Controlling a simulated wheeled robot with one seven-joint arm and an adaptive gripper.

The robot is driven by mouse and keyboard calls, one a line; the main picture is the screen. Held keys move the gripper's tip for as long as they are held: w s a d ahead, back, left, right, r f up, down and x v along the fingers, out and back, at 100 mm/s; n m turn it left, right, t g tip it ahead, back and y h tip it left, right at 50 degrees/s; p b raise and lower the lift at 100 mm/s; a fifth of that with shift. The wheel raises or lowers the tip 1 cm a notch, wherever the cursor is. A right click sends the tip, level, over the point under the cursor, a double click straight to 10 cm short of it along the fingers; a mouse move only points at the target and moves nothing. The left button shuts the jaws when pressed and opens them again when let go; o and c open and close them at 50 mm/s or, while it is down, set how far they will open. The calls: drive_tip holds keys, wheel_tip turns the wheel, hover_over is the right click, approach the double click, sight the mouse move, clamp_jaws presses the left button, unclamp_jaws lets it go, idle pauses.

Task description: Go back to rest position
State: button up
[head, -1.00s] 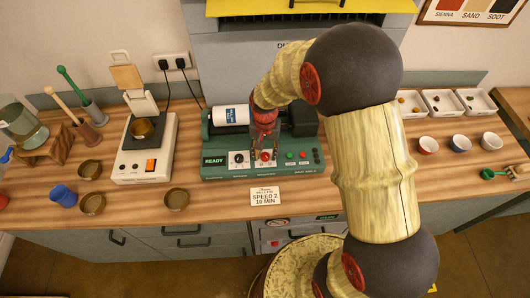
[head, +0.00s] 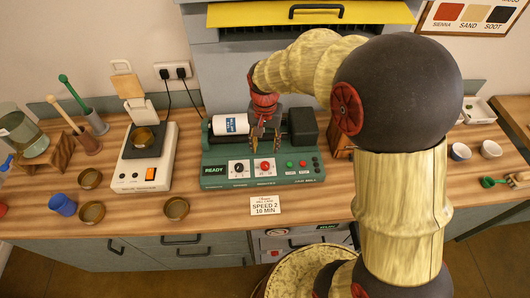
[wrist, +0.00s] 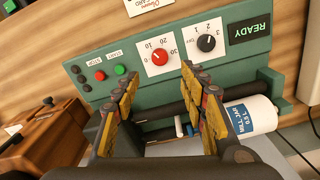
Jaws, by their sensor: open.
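My arm (head: 402,200) is raised and bent over the right side of the table.
A hotplate-like white device (head: 143,172) stands left, with a small brass bowl on it. Several brass bowls and a blue cup (head: 62,205) lie on the left. Small bowls (head: 490,149) and trays sit right, partly behind my arm.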

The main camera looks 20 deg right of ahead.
drive_tip(key=shift+r, duration=0.75)
drive_tip(key=s+r+n+t+b, duration=0.2)
drive_tip(key=s+r, duration=0.4)
drive_tip(key=s, duration=0.4)
drive_tip(key=s+r+n+t+b, duration=0.3)
drive_tip(key=s+r, duration=0.3)
drive_tip(key=s, duration=0.4)
drive_tip(key=shift+s+d+n+t, duration=0.2)
drive_tip(key=shift+n+t, duration=0.1)
drive_tip(key=shift+n, duration=0.2)
